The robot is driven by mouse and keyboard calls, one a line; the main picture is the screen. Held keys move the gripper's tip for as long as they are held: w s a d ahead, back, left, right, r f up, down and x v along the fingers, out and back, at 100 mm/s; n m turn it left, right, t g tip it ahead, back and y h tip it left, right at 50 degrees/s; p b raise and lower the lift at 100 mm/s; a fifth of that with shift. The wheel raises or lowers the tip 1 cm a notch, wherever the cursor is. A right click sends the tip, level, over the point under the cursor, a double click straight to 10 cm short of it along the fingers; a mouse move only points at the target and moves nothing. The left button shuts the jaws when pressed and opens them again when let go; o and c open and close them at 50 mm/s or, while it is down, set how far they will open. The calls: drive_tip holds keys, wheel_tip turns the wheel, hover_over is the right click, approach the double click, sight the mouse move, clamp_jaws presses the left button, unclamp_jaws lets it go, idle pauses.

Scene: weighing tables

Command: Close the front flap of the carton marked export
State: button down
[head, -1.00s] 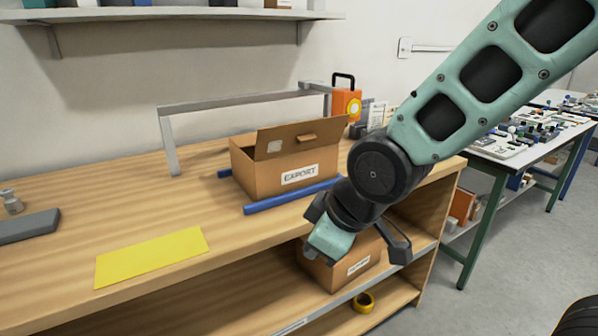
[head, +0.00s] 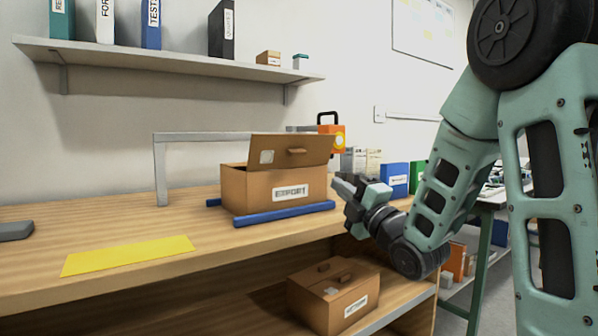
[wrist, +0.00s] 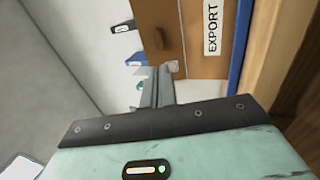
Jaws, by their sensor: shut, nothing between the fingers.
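The carton marked export (head: 242,190) stands on the wooden table, its label facing front. Its wide flap (head: 276,148) is raised, leaning up above the labelled side, with a small tab on it. In the wrist view the brown carton (wrist: 200,62) shows at the top with its label, and the flap (wrist: 172,35) with its tab is beside it. My gripper (head: 345,185) is shut and empty, just right of the carton and apart from it, near table-top height. The closed fingers also show in the wrist view (wrist: 155,88). The inside of the carton is hidden.
Blue bars (head: 283,213) lie at the carton's foot. A grey metal frame (head: 160,175) stands behind it. A second carton (head: 322,303) sits on the lower shelf. An orange device (head: 333,138) and binders (head: 394,179) are behind right. A yellow sheet (head: 128,255) lies front left.

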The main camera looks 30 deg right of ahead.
drive_tip(key=p, duration=0.9)
approach(300, 153)
drive_tip(key=x, duration=0.5)
drive_tip(key=shift+r, duration=0.1)
drive_tip(key=shift+p+x, duration=0.6)
drive_tip(key=shift+x, duration=0.25)
drive_tip(key=shift+w+f, duration=0.1)
drive_tip(key=shift+f, duration=0.15)
drive_tip(key=shift+r, duration=0.2)
